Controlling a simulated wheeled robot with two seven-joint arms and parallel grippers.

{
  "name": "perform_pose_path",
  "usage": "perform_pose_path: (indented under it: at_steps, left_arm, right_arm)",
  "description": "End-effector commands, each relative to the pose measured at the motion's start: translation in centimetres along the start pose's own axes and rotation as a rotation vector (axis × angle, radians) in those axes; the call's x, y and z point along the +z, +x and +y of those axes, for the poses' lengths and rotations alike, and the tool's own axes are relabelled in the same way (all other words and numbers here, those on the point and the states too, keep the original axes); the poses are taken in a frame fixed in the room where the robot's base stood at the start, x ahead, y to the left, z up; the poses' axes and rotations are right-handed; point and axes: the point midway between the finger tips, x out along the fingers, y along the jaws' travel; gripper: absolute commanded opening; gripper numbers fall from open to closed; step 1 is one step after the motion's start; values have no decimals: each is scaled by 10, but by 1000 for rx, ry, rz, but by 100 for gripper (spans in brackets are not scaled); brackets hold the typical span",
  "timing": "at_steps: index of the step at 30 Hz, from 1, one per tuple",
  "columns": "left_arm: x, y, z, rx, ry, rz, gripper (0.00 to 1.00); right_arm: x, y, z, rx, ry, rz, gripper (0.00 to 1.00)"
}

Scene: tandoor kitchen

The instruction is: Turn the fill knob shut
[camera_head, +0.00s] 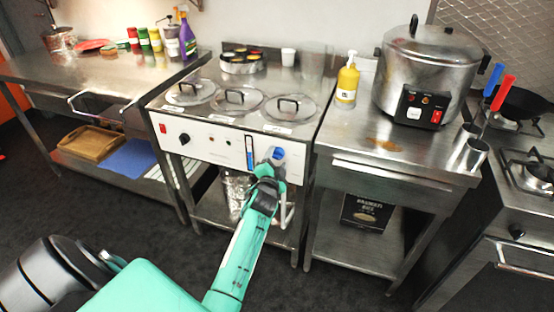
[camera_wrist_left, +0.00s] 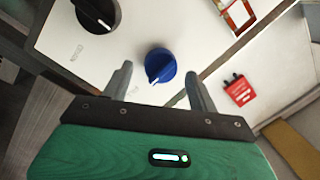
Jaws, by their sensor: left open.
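A blue round knob (camera_wrist_left: 160,65) with a white pointer line sits on the white front panel (camera_head: 215,143) of the steel counter unit with round lids. In the head view the blue knob (camera_head: 279,153) shows just beyond my left gripper (camera_head: 271,164) at the panel's right end. In the left wrist view my left gripper (camera_wrist_left: 159,71) is open, with one finger on each side of the blue knob. The knob's pointer aims toward the palm, slightly left. I cannot tell whether the fingers touch it. My right gripper is not in view.
A black knob (camera_wrist_left: 97,12) is at the upper left of the wrist view. In the head view the panel also has a black knob (camera_head: 184,138), a red switch (camera_head: 162,128) and a blue level gauge (camera_head: 249,150). A steel table (camera_head: 390,165) stands close on the right.

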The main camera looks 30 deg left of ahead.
Motion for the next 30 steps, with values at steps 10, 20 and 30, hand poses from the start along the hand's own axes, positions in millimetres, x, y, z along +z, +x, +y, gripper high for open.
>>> perform_pose_path:
  at_steps: [10,20,30]
  left_arm:
    - [0,7,0,0,0,0,60]
    - [0,7,0,0,0,0,15]
    - [-1,7,-2,7,-60,-5,15]
  right_arm:
    - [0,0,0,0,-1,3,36]
    - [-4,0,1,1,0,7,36]
    - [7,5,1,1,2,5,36]
